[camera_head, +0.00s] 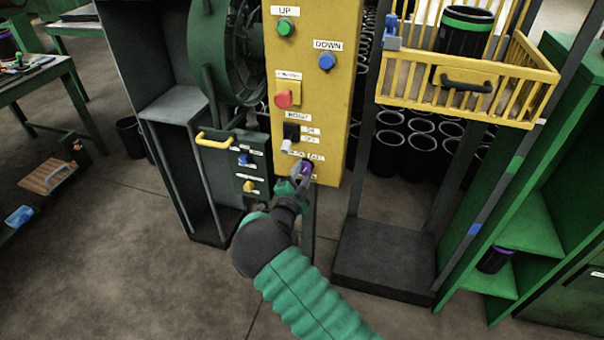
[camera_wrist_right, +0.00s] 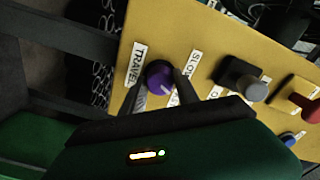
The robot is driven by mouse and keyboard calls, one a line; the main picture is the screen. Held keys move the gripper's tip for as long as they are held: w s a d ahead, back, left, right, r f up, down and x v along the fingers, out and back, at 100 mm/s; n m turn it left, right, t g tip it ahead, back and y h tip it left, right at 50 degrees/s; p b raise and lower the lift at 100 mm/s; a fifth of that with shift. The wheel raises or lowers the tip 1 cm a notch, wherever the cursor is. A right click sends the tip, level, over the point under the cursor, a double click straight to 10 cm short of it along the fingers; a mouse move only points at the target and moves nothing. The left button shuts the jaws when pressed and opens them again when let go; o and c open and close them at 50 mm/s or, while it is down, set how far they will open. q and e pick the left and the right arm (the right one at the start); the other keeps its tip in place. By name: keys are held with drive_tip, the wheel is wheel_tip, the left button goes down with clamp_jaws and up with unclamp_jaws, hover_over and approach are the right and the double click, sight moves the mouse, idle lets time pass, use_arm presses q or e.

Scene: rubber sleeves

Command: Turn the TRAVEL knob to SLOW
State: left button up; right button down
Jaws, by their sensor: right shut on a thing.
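The purple TRAVEL knob (camera_wrist_right: 159,74) is low on the yellow control panel (camera_head: 308,80), beside the TRAVEL label (camera_wrist_right: 137,63). My right gripper (camera_wrist_right: 160,88) has one finger on each side of the knob and is shut on it. A light pointer line shows on the knob's face, at the side toward the gripper. A label reading "SLO" (camera_wrist_right: 192,66) is beside the knob, partly hidden by a finger. In the head view my right gripper (camera_head: 301,172) covers most of the knob. My left gripper is not in view.
Above the knob are a black switch with a grey lever (camera_head: 289,138), a red knob (camera_head: 287,98), a green UP button (camera_head: 286,28) and a blue DOWN button (camera_head: 327,61). A yellow-railed cage (camera_head: 470,105) is at right. A small green panel (camera_head: 245,160) is at left.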

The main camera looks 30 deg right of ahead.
drive_tip(key=n, duration=0.5)
drive_tip(key=shift+s+f, duration=0.1)
drive_tip(key=shift+f, duration=0.1)
drive_tip(key=n+p, duration=0.1)
drive_tip(key=n, duration=0.5)
drive_tip(key=shift+f+n, duration=0.1)
drive_tip(key=shift+n, duration=0.2)
idle(0.3)
drive_tip(key=c, duration=1.2)
unclamp_jaws()
drive_tip(key=shift+o, duration=1.4)
drive_tip(key=shift+r, duration=0.2)
drive_tip(key=shift+a+p, duration=0.1)
drive_tip(key=shift+p, duration=0.2)
